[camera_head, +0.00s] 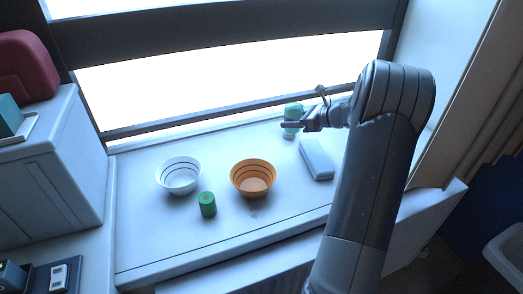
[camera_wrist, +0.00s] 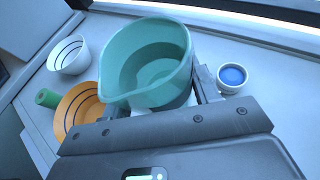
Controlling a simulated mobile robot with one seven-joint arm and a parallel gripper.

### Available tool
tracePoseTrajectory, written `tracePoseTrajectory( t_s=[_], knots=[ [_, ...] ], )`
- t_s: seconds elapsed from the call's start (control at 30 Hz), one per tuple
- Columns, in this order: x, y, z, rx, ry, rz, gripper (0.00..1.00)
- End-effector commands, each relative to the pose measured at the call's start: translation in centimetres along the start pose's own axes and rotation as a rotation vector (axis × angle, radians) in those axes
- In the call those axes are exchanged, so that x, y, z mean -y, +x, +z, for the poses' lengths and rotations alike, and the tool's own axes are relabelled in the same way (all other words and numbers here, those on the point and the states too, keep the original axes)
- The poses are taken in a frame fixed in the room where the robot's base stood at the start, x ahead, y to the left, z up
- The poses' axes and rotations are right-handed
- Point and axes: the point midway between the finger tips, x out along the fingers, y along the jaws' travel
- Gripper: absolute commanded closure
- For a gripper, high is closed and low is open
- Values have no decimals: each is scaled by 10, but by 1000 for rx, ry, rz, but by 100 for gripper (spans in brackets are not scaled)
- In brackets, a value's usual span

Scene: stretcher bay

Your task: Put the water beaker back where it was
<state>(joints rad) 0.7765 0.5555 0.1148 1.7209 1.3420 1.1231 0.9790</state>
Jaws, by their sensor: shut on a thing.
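The water beaker is a teal-green cup with a pouring lip; it shows large in the wrist view (camera_wrist: 146,48), with its mouth facing the camera and what looks like liquid inside. In the head view the beaker (camera_head: 293,110) is small, at the back right of the window sill near the glass. My gripper (camera_head: 300,124) is shut on it, with a finger on either side in the wrist view (camera_wrist: 158,100). The beaker looks about upright. I cannot tell whether its base touches the sill.
A white striped bowl (camera_head: 180,175), an orange bowl (camera_head: 253,178) and a green cylinder (camera_head: 207,204) stand on the sill (camera_head: 150,245). A pale blue case (camera_head: 316,159) lies near my arm. A small blue-topped pot (camera_wrist: 232,77) stands right of the beaker in the wrist view.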

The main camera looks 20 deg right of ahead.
Motion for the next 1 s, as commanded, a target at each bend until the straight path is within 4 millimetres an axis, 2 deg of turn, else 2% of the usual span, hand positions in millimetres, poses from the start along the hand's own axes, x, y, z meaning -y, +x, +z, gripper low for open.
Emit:
tracePoseTrajectory(
  t_s=[0.03, 0.17, 0.27, 0.6, 0.7, 0.8, 1.0],
  knots=[
    [0, 3, -7, 0, 3, 1, 70],
    [0, 8, -14, 0, 1, 2, 70],
    [-2, 22, -17, 1, 1, 3, 70],
    [-11, 105, -30, 0, 0, 5, 70],
    [-13, 123, -33, 0, 0, 4, 70],
    [-14, 135, -35, 0, 1, 2, 70],
    [-14, 142, -42, 0, 1, 1, 70]
  ],
)
